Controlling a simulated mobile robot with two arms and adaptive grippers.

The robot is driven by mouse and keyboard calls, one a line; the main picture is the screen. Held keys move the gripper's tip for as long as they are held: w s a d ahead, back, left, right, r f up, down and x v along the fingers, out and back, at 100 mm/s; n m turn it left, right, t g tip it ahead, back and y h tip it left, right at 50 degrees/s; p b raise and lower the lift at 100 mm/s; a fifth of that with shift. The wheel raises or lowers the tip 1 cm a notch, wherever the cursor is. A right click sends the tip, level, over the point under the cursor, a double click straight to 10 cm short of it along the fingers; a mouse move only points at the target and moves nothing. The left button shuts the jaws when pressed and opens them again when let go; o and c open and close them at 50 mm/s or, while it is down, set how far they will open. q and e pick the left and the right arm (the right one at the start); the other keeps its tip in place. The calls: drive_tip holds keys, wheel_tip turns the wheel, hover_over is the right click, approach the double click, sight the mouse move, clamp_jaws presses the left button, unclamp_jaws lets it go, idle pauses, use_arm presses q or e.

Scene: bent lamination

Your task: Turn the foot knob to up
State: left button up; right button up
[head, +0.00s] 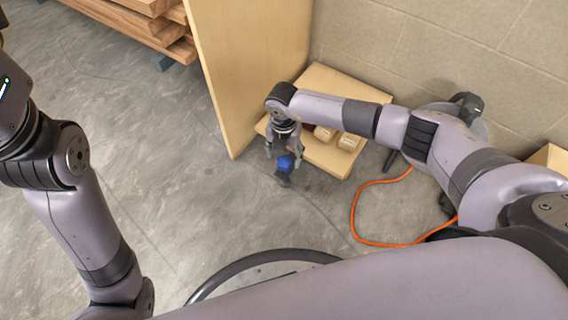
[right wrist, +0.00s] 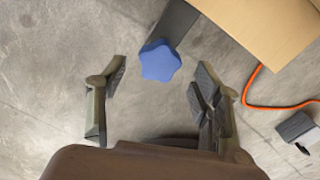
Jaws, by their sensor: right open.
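The foot knob (right wrist: 160,61) is a blue, star-shaped knob on the end of a dark block (right wrist: 174,28) in the right wrist view. It also shows as a small blue spot in the head view (head: 285,162), low near the floor. My right gripper (right wrist: 159,84) is open, with one finger on each side of the knob's line. In the wrist view the knob appears between and slightly beyond the fingertips, with a gap to each. In the head view the right gripper (head: 283,153) is right at the knob. My left gripper is out of view.
A tall wooden panel (head: 235,60) stands left of a low wooden platform (head: 325,80) holding blocks. An orange cord (head: 355,215) loops on the floor to the right. Stacked planks (head: 150,25) lie at the back left. The grey floor (head: 150,150) is open at left.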

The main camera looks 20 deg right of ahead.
sight(284, 161)
drive_tip(key=shift+f+b, duration=0.55)
drive_tip(key=shift+f, duration=0.95)
drive_tip(key=shift+c, duration=0.5)
drive_tip(key=c, duration=1.1)
